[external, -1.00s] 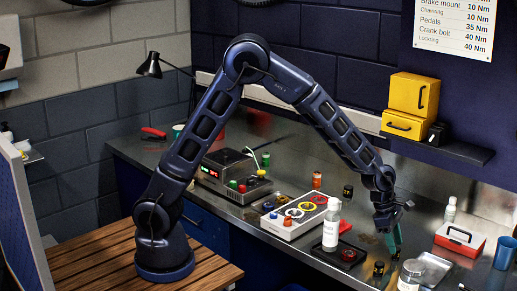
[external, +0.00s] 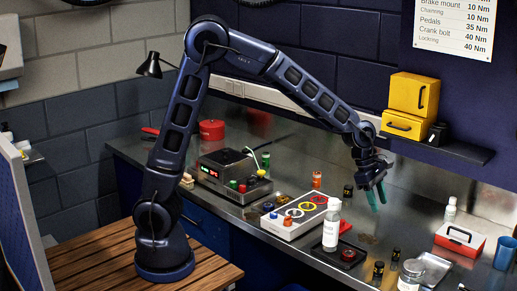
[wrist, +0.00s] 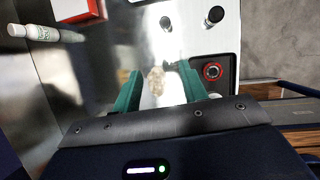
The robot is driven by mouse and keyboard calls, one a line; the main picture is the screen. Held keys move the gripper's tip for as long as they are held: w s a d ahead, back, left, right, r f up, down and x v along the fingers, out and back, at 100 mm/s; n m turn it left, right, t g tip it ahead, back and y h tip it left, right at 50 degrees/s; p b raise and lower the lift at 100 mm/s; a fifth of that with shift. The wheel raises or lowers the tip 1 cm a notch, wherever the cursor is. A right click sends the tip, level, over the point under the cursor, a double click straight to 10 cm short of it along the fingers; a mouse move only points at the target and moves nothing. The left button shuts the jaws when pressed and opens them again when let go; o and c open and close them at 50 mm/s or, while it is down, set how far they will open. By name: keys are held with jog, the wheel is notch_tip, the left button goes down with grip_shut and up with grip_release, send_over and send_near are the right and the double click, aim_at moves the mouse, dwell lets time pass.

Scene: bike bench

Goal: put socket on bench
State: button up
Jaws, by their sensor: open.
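My gripper (external: 375,193) is open and empty, raised above the bench (external: 300,160). Its two teal fingers also show in the wrist view (wrist: 159,70), with only the bench surface between them. Two small dark cylinders with gold bands, which look like sockets, stand upright on the bench near its front edge: one socket (external: 396,254) and another (external: 378,268). Both are below my gripper and apart from it. A similar dark piece (external: 348,191) stands farther back, left of the fingers. I cannot tell which one the task means.
A white bottle (external: 331,228) stands beside a black tray with a red ring (external: 348,255). A white box with coloured rings (external: 295,216) lies left. A glass jar (external: 411,273), a metal tray (external: 434,266) and a red-and-white box (external: 460,238) are right. Bench behind the sockets is mostly clear.

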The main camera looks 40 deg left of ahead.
jog(key=s+a+r+m+t, duration=0.15)
jog(key=a+r+m, duration=0.4)
jog(key=a, duration=0.85)
jog(key=s+a+r+m, duration=0.35)
jog(key=a+r, duration=0.35)
jog(key=a, duration=0.7)
jog(key=s+a+m+t+y, duration=0.2)
jog(key=s+a+m+y, duration=0.2)
jog(key=s+a+m, duration=0.5)
jog(key=s+a, duration=0.7)
jog(key=a, duration=0.4)
jog(key=shift+s+m, duration=0.25)
jog(key=shift+m, duration=0.15)
